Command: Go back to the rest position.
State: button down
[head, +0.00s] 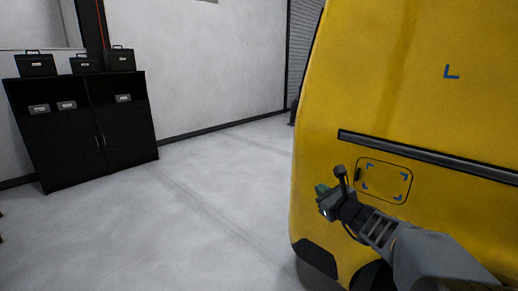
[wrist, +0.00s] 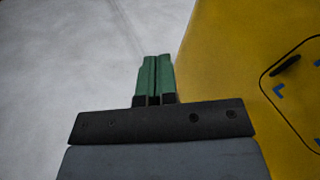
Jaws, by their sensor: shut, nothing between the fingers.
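My gripper (head: 322,190) is at the right of centre in the head view, in front of the side of a yellow vehicle (head: 400,90). In the wrist view my gripper's two green fingers (wrist: 156,75) are pressed together with nothing between them. The vehicle's yellow panel (wrist: 220,60) fills the right of that view. The fingers point past the panel toward the grey floor. They appear apart from the panel, though the distance is hard to tell.
The vehicle's panel has a rounded flap outline (head: 384,181) with blue corner marks, a dark trim strip (head: 430,157) and one blue mark (head: 451,72) higher up. A black cabinet (head: 85,135) with several cases on top stands at the left wall. The floor (head: 200,210) between is clear.

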jog(key=s+a+r+n+g+y+p, duration=0.1)
jog(key=s+a+r+n+g+p, duration=0.4)
jog(key=n, duration=0.3)
jog(key=s+a+r+n+g+y+p, duration=0.1)
jog(key=s+a+r+n+g+p, duration=0.15)
jog(key=s+a+n+p, duration=0.45)
jog(key=s+d+r+n+g+h+p, duration=0.1)
jog(key=s+d+n+g+h+p, duration=0.1)
jog(key=s+n, duration=0.4)
jog(key=s+d+r+n+g+h+p, duration=0.2)
jog(key=s+d+n+g+h+p, duration=0.1)
jog(key=s+d+n+h+p, duration=0.2)
jog(key=s+n+p, duration=0.2)
jog(key=shift+r+n, duration=0.25)
jog(key=shift+n, duration=0.05)
jog(key=shift+s, duration=0.1)
